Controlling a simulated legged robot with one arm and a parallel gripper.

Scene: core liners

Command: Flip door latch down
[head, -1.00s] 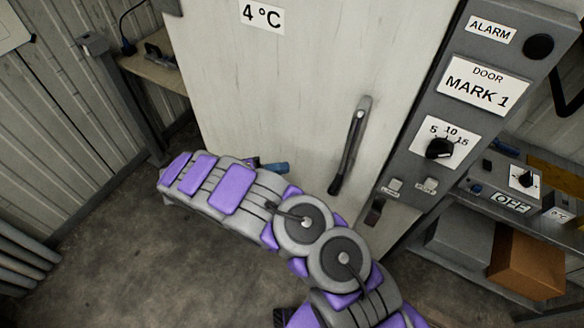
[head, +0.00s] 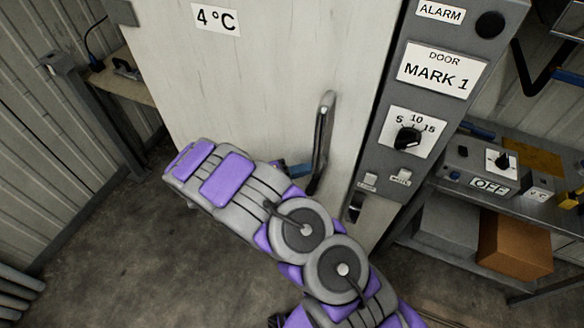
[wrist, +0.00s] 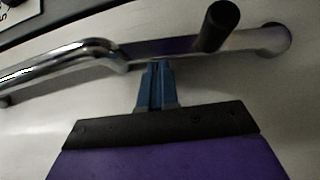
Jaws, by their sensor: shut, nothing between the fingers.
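A pale door (head: 270,80) carries an upright metal handle (head: 322,140) near its right edge. In the wrist view the handle appears as a shiny bar (wrist: 70,65) across the top, with a dark round stub (wrist: 218,25) sticking out; I cannot tell whether this stub is the latch. My gripper (wrist: 157,66) has blue fingers, shut and empty, with the tips just below the bar; contact is unclear. In the head view the blue fingers (head: 298,171) show just left of the handle's lower part, mostly hidden by my arm. A dark lever (head: 355,206) sits right of the handle.
A grey control panel (head: 385,170) with a dial (head: 408,138) and small switches stands right of the door. Farther right a shelf holds a cardboard box (head: 515,245) and an OFF control box (head: 485,165). Bare floor (head: 130,270) lies at the lower left.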

